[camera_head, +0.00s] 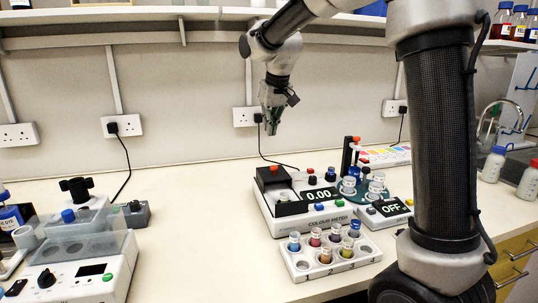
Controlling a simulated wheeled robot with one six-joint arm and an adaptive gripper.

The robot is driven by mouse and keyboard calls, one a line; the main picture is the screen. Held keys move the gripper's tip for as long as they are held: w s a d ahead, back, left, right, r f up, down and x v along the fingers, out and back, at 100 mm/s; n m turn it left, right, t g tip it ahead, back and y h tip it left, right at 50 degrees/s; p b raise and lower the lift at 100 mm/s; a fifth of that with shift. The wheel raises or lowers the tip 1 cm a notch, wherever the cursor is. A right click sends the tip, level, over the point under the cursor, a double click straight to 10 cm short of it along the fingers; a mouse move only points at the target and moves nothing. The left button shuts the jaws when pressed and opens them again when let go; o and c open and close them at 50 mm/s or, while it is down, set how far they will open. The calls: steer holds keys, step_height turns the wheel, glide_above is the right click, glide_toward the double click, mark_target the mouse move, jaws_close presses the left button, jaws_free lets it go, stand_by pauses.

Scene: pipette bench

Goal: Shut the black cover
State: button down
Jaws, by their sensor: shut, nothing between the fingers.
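The black cover (272,181) is on the left of the white colour meter (318,226), with a red knob near its top. It seems to stand raised behind a dark area at the front left of the meter; its exact angle is hard to tell. The meter's display reads 0.00. My gripper (272,130) hangs in the air above and behind the meter, pointing down. It is shut and empty, well apart from the cover.
A white rack (330,262) of coloured vials stands in front of the meter. A round vial holder (366,188) and a box reading OFF (383,211) stand at its right. A centrifuge-like device (75,265) is at the left. The bench between is clear. A shelf runs above.

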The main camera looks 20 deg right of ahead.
glide_above(267, 168)
steer(key=f, duration=0.9)
steer(key=shift+s+d+f, duration=0.1)
steer(key=shift+s+d, duration=0.1)
steer(key=shift+s+f, duration=0.15)
steer(key=shift+s, duration=0.3)
steer(key=shift+s, duration=0.2)
steer(key=s, duration=1.2)
steer(key=shift+s+d, duration=0.1)
steer(key=shift+s, duration=0.05)
